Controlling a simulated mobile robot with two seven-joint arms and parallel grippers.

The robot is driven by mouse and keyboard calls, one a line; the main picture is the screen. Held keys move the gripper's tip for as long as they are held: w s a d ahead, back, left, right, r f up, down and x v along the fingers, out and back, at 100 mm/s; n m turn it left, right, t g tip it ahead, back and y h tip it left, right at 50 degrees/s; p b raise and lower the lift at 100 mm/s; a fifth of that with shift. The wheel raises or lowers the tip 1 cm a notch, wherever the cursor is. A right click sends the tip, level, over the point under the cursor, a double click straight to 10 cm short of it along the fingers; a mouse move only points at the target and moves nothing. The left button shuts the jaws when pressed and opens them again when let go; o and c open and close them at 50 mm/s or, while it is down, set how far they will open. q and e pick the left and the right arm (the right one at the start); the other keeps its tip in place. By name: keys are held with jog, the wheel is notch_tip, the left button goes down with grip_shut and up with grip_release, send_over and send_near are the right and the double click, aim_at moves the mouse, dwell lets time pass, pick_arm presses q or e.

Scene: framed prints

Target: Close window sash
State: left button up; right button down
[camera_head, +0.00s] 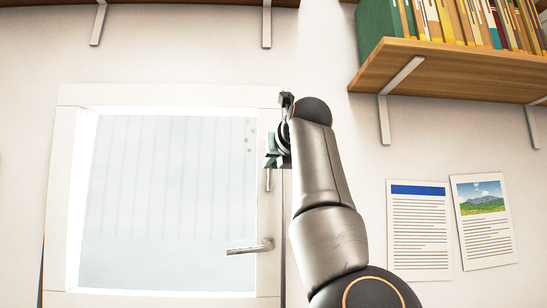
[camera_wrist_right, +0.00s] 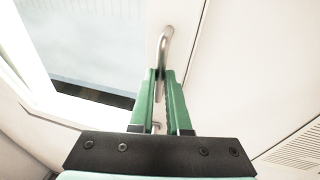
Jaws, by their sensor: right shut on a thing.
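The white window sash (camera_head: 268,215) with its pale glass (camera_head: 170,200) stands upright on the left of the head view. A silver lever handle (camera_head: 250,247) sticks out low on its right side. A thin upright metal pull (camera_head: 268,180) is higher on the same side. My right gripper (camera_head: 272,150) is at the upper end of this pull. In the right wrist view the green fingers of my right gripper (camera_wrist_right: 160,85) are shut around the bent metal pull (camera_wrist_right: 167,40). A dark line runs along the sash's right edge; I cannot tell how wide any gap is. My left gripper is out of view.
A wooden shelf (camera_head: 440,75) with books (camera_head: 470,22) and metal brackets (camera_head: 384,118) juts out at the upper right. Two printed sheets, one with a blue band (camera_head: 420,230) and one with a landscape picture (camera_head: 484,220), hang on the right wall.

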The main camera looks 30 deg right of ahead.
jog(key=shift+s+r, duration=0.1)
jog(key=shift+r, duration=0.05)
jog(key=c, duration=0.9)
grip_release()
jog(key=shift+s, duration=0.1)
jog(key=b+v, duration=0.5)
jog(key=v, duration=0.7)
jog(key=shift+s+a, duration=0.15)
jog(key=shift+s, duration=0.05)
